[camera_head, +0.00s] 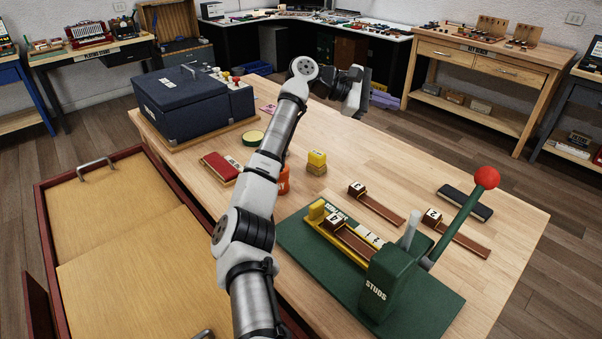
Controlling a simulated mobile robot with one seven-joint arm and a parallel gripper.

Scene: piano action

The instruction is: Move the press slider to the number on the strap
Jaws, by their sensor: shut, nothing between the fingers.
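The green press (388,278), marked STUDS, stands at the front right of the table, with a lever ending in a red ball. A yellow rail (344,246) on its base carries a yellow block (317,209) at the far left end, which looks like the slider. A white number scale (370,238) lies along the rail, its digits too small to read surely. A brown strap (352,240) lies in the press; its end tag seems to read 4. My gripper (358,92) is shut and empty, raised over the table's far side, well away from the press.
Two more tagged brown straps, one in the middle (380,206) and one at right (460,238), lie behind the press. A black block (464,203), yellow blocks (316,162), a red box (222,168) and a blue case (180,102) stand around. My arm crosses the table's middle.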

